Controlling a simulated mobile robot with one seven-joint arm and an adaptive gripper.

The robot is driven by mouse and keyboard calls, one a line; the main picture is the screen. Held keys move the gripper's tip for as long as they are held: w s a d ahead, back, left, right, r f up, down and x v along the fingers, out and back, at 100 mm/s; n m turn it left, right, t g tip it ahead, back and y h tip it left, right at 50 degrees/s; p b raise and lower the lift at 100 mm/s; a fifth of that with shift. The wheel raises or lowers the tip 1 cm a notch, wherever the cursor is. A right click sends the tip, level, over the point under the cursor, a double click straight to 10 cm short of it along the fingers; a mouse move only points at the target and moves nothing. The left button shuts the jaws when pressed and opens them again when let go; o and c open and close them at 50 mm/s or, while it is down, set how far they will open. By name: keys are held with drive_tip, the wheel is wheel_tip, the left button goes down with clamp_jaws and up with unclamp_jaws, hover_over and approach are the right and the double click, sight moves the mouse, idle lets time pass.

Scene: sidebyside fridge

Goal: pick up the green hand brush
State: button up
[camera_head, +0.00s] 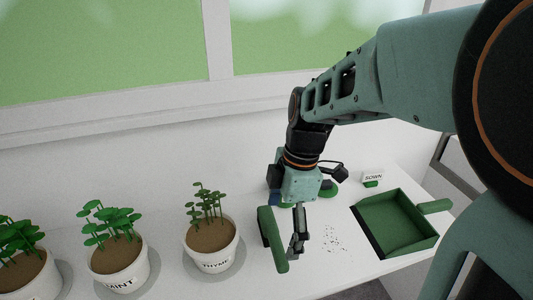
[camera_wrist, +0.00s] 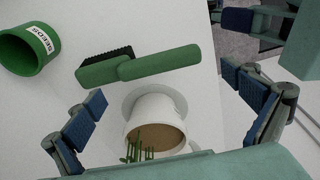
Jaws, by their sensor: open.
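The green hand brush (camera_head: 273,243) lies on the white surface between the thyme pot and the dustpan. It also shows in the wrist view (camera_wrist: 140,66), with a green handle to the right and dark bristles along the upper edge of its head. My gripper (camera_head: 300,245) is in front of the right side of the brush in the head view. In the wrist view my gripper's two fingers (camera_wrist: 163,88) are spread wide apart with nothing between their pads, and the brush shows beyond them. I cannot tell the exact gap between gripper and brush.
The thyme pot (camera_head: 212,252) stands left of the brush, with the mint pot (camera_head: 120,270) further left. A green dustpan (camera_head: 398,228) lies to the right, with dark specks (camera_head: 335,240) beside it. A green cup labelled seeds (camera_wrist: 30,50) stands near the brush. A wall and window rise behind.

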sight(277, 243)
drive_tip(key=f, duration=0.4)
drive_tip(key=shift+a+f, duration=0.35)
drive_tip(key=c, duration=0.9)
drive_tip(key=shift+o, duration=0.2)
drive_tip(key=shift+r, duration=0.1)
